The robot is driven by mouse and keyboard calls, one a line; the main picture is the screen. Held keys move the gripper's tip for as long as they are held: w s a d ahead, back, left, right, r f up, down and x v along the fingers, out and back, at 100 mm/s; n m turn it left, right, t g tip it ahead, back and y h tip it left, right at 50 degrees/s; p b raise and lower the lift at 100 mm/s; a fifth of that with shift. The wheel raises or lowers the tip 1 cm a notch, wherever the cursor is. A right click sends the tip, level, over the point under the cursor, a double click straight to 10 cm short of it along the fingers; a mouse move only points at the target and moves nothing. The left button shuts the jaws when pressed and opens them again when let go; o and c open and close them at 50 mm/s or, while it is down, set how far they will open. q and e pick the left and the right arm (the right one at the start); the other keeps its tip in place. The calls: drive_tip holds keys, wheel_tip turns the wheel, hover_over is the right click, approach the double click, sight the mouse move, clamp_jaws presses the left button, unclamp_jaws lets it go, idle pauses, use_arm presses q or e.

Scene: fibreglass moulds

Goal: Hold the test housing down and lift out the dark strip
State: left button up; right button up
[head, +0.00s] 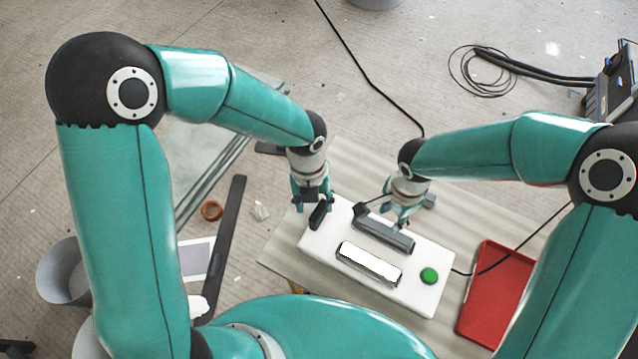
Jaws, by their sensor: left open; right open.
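The test housing (432,297) is a white box lying on a light board, with a bright white window and a green button (429,275) on its top. The dark strip (385,234) lies along the far side of the housing's top. My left gripper (315,207) is open at the housing's far left end, pointing down; I cannot tell whether it touches. My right gripper (382,213) is open close above the dark strip, near its left half. Its fingers partly cover the strip and hide any contact.
A red tray (481,321) lies at the right of the board (290,248). A black cable runs from the housing to the right. A brown ring (211,210), a long dark bar (227,240) and glass sheets lie on the floor to the left.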

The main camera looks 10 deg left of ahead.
sight(317, 218)
use_arm(q)
wheel_tip(317, 218, up, 4)
drive_tip(key=w+f+m, duration=0.1)
drive_tip(key=w+m, duration=0.1)
drive_tip(key=m, duration=0.4)
drive_tip(key=shift+t+y, duration=0.3)
drive_tip(key=shift+y, duration=0.1)
wheel_tip(317, 218, down, 16)
drive_tip(key=shift+d, duration=0.15)
clamp_jaws()
use_arm(e)
drive_tip(key=o, duration=0.4)
drive_tip(key=shift+c, duration=0.2)
